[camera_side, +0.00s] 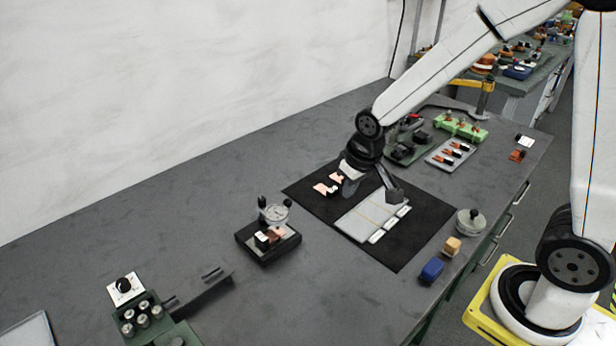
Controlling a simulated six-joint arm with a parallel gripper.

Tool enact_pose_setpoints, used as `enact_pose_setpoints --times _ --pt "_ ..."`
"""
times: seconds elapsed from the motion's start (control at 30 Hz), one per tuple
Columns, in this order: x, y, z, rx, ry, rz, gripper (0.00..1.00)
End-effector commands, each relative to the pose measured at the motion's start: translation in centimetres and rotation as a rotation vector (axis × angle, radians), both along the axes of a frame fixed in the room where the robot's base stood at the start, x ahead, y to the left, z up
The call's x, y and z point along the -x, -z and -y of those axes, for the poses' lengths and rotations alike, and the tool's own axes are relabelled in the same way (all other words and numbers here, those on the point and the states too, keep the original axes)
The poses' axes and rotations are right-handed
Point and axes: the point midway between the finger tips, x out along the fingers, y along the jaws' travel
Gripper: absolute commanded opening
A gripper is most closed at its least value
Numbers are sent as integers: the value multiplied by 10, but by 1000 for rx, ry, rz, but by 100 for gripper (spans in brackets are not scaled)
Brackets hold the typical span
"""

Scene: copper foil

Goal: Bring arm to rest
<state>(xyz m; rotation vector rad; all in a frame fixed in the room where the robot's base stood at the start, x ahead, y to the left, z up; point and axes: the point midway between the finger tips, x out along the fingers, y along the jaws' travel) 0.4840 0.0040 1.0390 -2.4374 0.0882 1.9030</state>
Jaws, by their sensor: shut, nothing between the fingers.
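My gripper (374,184) is shut and empty. It hangs over the black mat (408,250) in the middle of the bench, above the upper part of a light grey sectioned plate (362,222) with white labels along its near edge. Small copper pieces (326,188) lie on the mat just left of my gripper. Part of the mat behind my gripper is hidden.
A dial gauge stand (270,236) is left of the mat. A blue block (431,271), a tan block (452,246) and a round metal weight (470,221) stand near the right edge. A tray (450,153) and a green holder (461,127) are behind.

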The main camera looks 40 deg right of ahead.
Motion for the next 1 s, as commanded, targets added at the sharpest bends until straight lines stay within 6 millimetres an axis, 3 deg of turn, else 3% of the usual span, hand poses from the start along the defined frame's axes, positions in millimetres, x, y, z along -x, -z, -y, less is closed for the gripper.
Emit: enact_pose_setpoints --times 0.2,0.4,1.0 --pt "59 2 3 1 -46 -8 0" --pt "87 5 4 2 -70 -12 0" --pt "92 6 4 2 -74 -14 0"
